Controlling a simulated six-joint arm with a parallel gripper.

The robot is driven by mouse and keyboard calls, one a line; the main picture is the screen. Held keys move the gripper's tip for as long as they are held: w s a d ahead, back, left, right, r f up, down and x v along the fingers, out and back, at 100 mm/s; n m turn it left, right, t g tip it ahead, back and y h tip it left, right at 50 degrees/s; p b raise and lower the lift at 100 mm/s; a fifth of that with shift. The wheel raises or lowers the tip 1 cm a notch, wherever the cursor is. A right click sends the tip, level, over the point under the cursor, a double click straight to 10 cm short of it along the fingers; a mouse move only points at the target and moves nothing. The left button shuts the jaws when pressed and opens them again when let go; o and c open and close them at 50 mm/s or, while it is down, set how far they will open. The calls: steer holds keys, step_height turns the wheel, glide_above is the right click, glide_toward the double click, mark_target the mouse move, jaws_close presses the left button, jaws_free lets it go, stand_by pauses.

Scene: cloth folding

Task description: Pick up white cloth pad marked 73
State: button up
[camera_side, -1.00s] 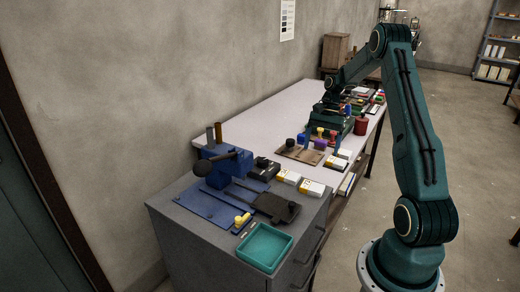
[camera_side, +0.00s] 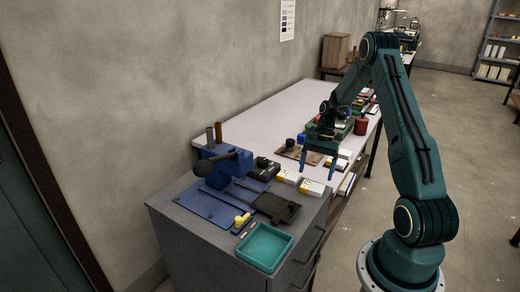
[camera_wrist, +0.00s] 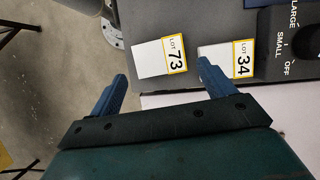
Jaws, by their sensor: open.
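The white cloth pad marked 73 (camera_wrist: 150,60) lies flat on the dark grey cabinet top in the wrist view, its yellow-edged label reading LOT 73. It also shows in the side view (camera_side: 312,188) near the cabinet's right edge. My gripper (camera_wrist: 160,82) is open and empty, with its blue fingers spread wide. In the wrist view the pad appears between and beyond the fingertips. In the side view my gripper (camera_side: 318,172) hangs above and just behind the pad, apart from it.
A similar white pad marked 34 (camera_wrist: 222,60) lies close beside it; the right fingertip overlaps it in the wrist view. A black switch box (camera_wrist: 290,45) stands beyond that. A teal tray (camera_side: 265,247) and a blue press (camera_side: 222,168) stand on the cabinet (camera_side: 180,235).

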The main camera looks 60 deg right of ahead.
mark_target(313, 187)
steer(key=shift+x, duration=2.45)
steer(key=shift+a, duration=0.1)
steer(key=shift+s, duration=0.1)
steer(key=c, duration=0.7)
steer(key=shift+r, duration=0.2)
steer(key=shift+c, duration=0.2)
step_height(313, 187, up, 20)
steer(key=shift+f, duration=0.1)
